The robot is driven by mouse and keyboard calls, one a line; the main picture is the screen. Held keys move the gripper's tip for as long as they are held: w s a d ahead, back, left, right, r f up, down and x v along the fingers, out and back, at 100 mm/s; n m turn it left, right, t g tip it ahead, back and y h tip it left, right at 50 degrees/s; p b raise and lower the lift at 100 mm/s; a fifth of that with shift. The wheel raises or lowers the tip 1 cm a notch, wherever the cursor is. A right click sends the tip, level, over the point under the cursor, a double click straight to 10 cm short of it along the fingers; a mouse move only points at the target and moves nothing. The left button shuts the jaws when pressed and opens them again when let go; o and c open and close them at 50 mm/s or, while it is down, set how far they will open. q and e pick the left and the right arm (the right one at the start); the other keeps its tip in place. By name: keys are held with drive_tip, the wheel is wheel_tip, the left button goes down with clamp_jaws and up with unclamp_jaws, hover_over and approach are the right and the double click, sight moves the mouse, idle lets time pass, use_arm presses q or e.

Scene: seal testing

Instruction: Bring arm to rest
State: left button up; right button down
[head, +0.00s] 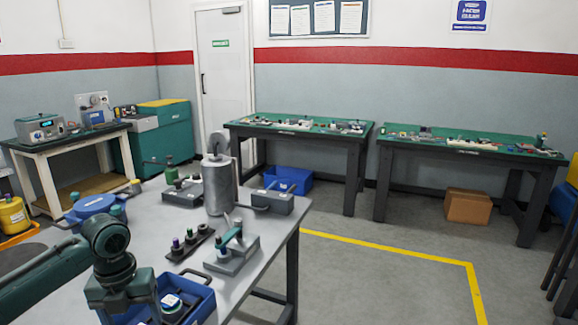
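My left arm (110,245) comes in from the lower left, in dark green and grey. Its wrist (122,288) bends down at the near left edge of the grey metal table (262,245), beside a blue bin (201,304). The fingers of my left gripper cannot be made out clearly at the bottom edge, so its opening and any contents are hidden. The bin holds small dark parts, one with a pale top. My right arm and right gripper are out of view.
The grey table bears a metal cylinder (219,185), a grey fixture with a green lever (232,250), a rack of small parts (190,245), grey boxes and a round blue container (92,205). Green-topped benches (300,126) stand behind. The floor at right is open, marked with yellow tape (385,248).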

use_arm(q)
drive_tip(key=s+d+f+n+t+h, duration=0.1)
drive_tip(key=s+d+f+n, duration=0.5)
drive_tip(key=d, duration=0.2)
drive_tip(key=s+d+f+n+t+h, duration=0.1)
drive_tip(key=s+d+f+n, duration=0.45)
drive_tip(key=d, duration=0.25)
drive_tip(key=s+a+n+t+y, duration=0.1)
drive_tip(key=s+a+n, duration=0.2)
drive_tip(key=s+n, duration=0.5)
drive_tip(key=s+a+n+y, duration=0.1)
drive_tip(key=s+a+n, duration=0.35)
drive_tip(key=n, duration=0.65)
drive_tip(key=w+d+f+t+h+p, duration=0.2)
drive_tip(key=w+d+f+t+h, duration=0.1)
drive_tip(key=d+t, duration=0.4)
drive_tip(key=w+f, duration=0.1)
drive_tip(key=w, duration=0.1)
drive_tip(key=shift+w+f, duration=0.25)
drive_tip(key=shift+w, duration=0.05)
